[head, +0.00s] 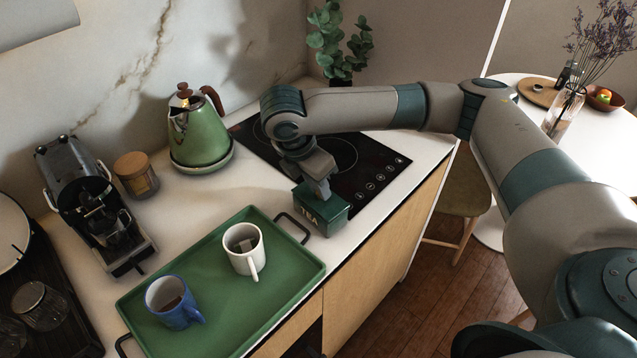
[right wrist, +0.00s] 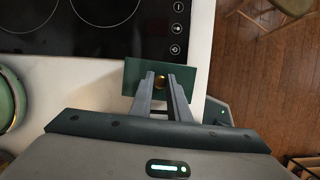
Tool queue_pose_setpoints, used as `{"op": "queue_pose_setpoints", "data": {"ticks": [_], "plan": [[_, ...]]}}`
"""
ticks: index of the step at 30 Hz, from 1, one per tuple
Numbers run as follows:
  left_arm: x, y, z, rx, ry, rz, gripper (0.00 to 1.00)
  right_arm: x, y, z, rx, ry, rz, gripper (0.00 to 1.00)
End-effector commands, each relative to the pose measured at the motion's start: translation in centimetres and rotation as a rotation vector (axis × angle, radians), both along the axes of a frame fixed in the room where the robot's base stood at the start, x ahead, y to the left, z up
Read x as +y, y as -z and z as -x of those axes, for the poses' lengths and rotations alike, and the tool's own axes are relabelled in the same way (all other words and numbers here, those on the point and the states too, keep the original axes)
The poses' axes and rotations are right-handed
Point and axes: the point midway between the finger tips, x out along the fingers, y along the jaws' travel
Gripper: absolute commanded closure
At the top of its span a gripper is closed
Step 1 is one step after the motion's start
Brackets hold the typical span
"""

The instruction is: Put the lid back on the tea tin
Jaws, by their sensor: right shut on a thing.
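The green tea tin (head: 330,222), marked TEA, stands on the white counter between the tray and the hob's front edge. My right gripper (head: 320,189) is above it, pointing down. In the right wrist view, my right gripper (right wrist: 161,82) is shut on the round brass knob of the flat green lid (right wrist: 185,72). In the head view, the lid is at the top of the tin and looks level. I cannot tell whether it is fully seated or a little above the rim. The tin's body is hidden under the lid in the wrist view. My left gripper is not in view.
A green tray (head: 225,300) holds a white mug (head: 243,251) and a blue mug (head: 170,301); its black handle is close to the tin. A black hob (head: 370,160) lies behind the tin. A green kettle (head: 199,135) and an espresso machine (head: 95,205) stand further left.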

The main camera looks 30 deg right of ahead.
Motion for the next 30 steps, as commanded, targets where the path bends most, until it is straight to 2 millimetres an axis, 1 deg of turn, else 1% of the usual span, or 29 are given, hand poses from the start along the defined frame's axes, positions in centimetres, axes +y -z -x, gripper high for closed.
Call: {"op": "queue_pose_setpoints", "data": {"ticks": [17, 30], "plan": [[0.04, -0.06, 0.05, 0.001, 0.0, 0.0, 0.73, 0.01, -0.03, 0.0, 0.0, 0.0, 0.0, 1.0], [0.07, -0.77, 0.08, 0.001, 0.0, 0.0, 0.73, 0.01, -0.06, 0.01, 0.001, 0.0, 0.0, 1.0]]}}
